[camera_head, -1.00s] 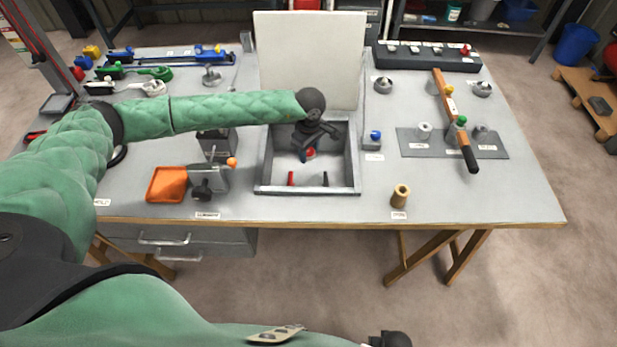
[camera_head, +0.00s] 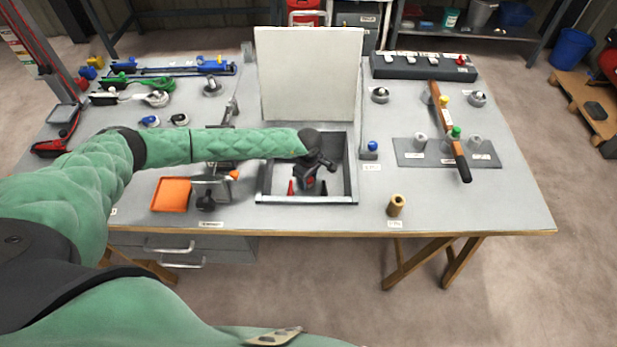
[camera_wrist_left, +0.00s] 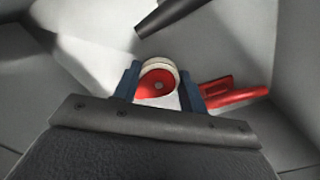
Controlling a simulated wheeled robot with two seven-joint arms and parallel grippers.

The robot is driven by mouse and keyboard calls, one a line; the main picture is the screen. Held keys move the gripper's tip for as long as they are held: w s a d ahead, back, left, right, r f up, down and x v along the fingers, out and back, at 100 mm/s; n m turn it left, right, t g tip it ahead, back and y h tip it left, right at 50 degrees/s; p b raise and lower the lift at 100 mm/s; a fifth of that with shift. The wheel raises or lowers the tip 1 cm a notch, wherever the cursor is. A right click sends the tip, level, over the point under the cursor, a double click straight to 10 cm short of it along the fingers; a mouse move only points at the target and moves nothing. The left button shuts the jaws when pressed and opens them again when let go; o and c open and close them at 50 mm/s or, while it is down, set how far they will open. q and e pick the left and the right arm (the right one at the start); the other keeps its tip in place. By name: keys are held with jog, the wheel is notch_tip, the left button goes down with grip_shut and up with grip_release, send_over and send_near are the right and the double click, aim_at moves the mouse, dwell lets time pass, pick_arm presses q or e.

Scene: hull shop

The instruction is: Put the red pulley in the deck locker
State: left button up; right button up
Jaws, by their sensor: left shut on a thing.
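The deck locker (camera_head: 306,199) is an open grey box sunk in the bench, with its pale lid (camera_head: 310,75) standing up behind it. My left gripper (camera_head: 309,183) reaches down inside the locker. It is shut on the red pulley (camera_wrist_left: 156,86), a red wheel with a pale rim, held between the two blue fingers in the left wrist view. In the head view only a bit of red shows at the fingertips. I cannot tell whether the pulley touches the locker floor. My right gripper is out of view.
In the locker, a red item (camera_wrist_left: 232,93) lies close beside the fingers and a dark bar (camera_wrist_left: 172,14) lies farther off. An orange tray (camera_head: 171,195) is left of the locker. A wooden bushing (camera_head: 395,205) and a blue-topped post (camera_head: 372,148) stand to its right.

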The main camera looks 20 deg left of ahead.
pick_arm(q)
jog(key=shift+f, duration=0.1)
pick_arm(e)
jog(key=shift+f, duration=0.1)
pick_arm(q)
jog(key=shift+f, duration=0.15)
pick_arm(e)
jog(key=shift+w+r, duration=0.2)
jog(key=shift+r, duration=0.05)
pick_arm(q)
jog(key=o, duration=1)
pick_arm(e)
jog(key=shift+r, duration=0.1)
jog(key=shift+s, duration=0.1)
